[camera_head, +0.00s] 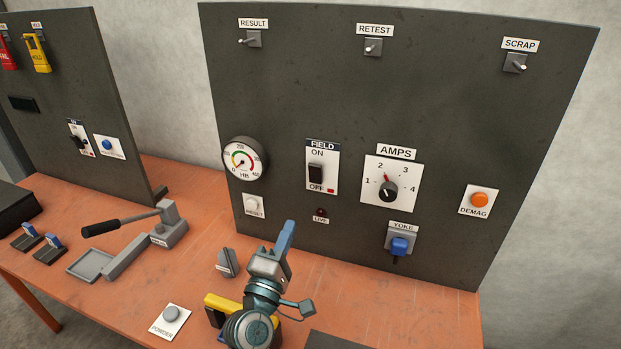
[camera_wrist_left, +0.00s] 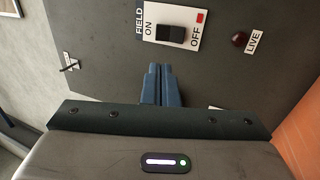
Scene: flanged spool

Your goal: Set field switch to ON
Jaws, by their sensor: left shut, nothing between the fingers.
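The field switch (camera_head: 316,173) is a black rocker on a white plate on the dark panel, marked ON at the top and OFF at the bottom. A red square shows beside OFF; I cannot tell the rocker's tilt for certain. The switch also shows at the top of the left wrist view (camera_wrist_left: 170,34). My left gripper (camera_head: 289,226) is below and left of the switch in the head view, its blue fingers shut and empty. In the left wrist view the closed fingertips (camera_wrist_left: 160,68) point toward the panel, apart from the rocker. My right gripper is out of view.
A gauge (camera_head: 243,160) is left of the switch, the AMPS knob (camera_head: 388,191) right. The RESET button (camera_head: 251,206) and dark red LIVE lamp (camera_head: 321,212) are below. The blue YOKE plug (camera_head: 400,246) sticks out lower right. A lever tool (camera_head: 160,229) stands on the orange bench.

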